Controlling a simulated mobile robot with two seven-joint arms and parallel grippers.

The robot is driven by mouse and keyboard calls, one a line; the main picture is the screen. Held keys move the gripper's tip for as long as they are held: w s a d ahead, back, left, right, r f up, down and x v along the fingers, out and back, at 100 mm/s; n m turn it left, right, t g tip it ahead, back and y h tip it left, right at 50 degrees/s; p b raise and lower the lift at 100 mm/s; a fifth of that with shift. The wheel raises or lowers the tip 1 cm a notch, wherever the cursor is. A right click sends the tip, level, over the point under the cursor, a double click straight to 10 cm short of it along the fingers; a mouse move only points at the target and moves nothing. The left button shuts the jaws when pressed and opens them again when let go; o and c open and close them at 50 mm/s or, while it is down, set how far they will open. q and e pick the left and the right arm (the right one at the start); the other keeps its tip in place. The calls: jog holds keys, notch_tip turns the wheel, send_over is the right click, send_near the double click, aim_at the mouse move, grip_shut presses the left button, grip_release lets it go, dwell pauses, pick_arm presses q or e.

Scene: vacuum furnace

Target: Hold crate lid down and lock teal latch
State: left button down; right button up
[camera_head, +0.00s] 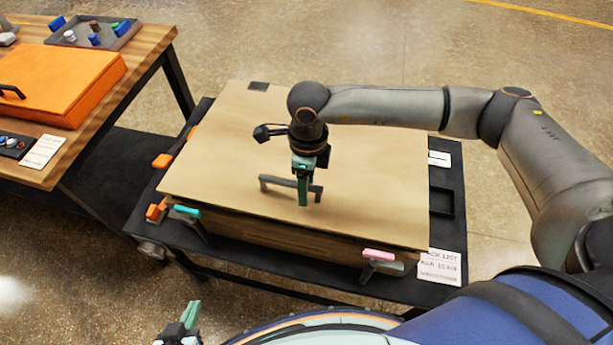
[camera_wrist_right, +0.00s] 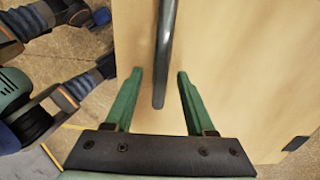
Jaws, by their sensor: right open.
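The crate lid (camera_head: 340,165) is a flat tan board lying on the crate (camera_head: 290,238), with a grey bar handle (camera_head: 275,181) on top. My right gripper (camera_head: 304,200) points down at the handle. In the right wrist view it is open (camera_wrist_right: 155,75), with the end of the dark handle (camera_wrist_right: 164,60) showing between its green fingers; contact cannot be told. The teal latch (camera_head: 186,210) is at the crate's front left, its lever sticking outward. My left gripper (camera_head: 190,315) is low at the bottom edge, apart from the crate and partly cut off; its opening is unclear.
A pink latch (camera_head: 379,255) is at the crate's front right, and orange clips (camera_head: 160,161) are along the left side. The crate stands on a dark cart (camera_head: 447,185) with a paper label (camera_head: 440,267). A wooden table (camera_head: 145,50) with an orange case (camera_head: 65,80) stands left.

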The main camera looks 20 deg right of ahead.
grip_shut()
dwell(0.4)
dwell(0.9)
